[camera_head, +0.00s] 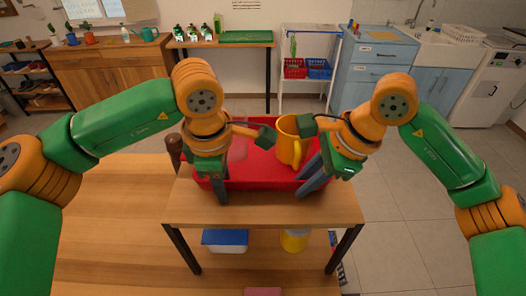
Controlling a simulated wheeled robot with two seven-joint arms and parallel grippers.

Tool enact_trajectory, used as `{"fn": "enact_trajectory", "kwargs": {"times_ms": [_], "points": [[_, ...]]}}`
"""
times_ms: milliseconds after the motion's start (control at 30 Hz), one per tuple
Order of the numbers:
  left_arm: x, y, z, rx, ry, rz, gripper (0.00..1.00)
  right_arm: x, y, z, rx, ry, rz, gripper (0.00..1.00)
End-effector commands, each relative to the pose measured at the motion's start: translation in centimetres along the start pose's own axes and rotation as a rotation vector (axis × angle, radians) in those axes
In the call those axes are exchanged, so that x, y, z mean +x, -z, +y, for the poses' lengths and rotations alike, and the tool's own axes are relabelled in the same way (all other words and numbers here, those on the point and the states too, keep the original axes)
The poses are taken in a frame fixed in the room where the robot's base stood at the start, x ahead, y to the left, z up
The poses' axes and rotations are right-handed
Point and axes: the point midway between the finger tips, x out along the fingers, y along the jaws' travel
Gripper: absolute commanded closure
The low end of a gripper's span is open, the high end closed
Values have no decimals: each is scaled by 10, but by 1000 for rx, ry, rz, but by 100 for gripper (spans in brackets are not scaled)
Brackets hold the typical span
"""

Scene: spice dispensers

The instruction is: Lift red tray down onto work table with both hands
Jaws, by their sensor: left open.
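The red tray (265,168) sits on a raised wooden shelf (262,208) with dark legs. A yellow-orange mug (290,142) shows at the tray's right part, partly hidden by my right arm. My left gripper (217,187) points down at the tray's left end, its fingers open by the near left corner. My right gripper (312,180) points down at the tray's right end, its dark fingers overlapping the rim. Whether either gripper touches the tray cannot be told. The wrists hide the tray's ends. The wooden work table (110,225) lies lower, at the left.
Under the shelf are a blue-and-white bin (225,240) and a yellow container (294,240). A dark brown cylinder (173,150) stands beside the tray's left end. The work table's left part is clear. Cabinets and a sink line the back wall.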

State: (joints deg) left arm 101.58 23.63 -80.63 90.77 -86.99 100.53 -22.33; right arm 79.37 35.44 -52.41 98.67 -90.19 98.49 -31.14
Motion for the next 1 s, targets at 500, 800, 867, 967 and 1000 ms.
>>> {"fn": "enact_trajectory", "kwargs": {"times_ms": [500,800,867,967,1000], "points": [[0,0,0,0,1,1,100,0,0,0,0,0,0,100],[0,0,0,0,2,2,100,-1,0,0,0,0,0,100],[0,0,0,0,2,2,100,-1,0,0,0,0,-1,100],[0,0,0,0,2,2,100,-1,0,0,0,1,-1,100],[0,0,0,0,2,2,100,-1,0,0,0,1,-1,100]]}}
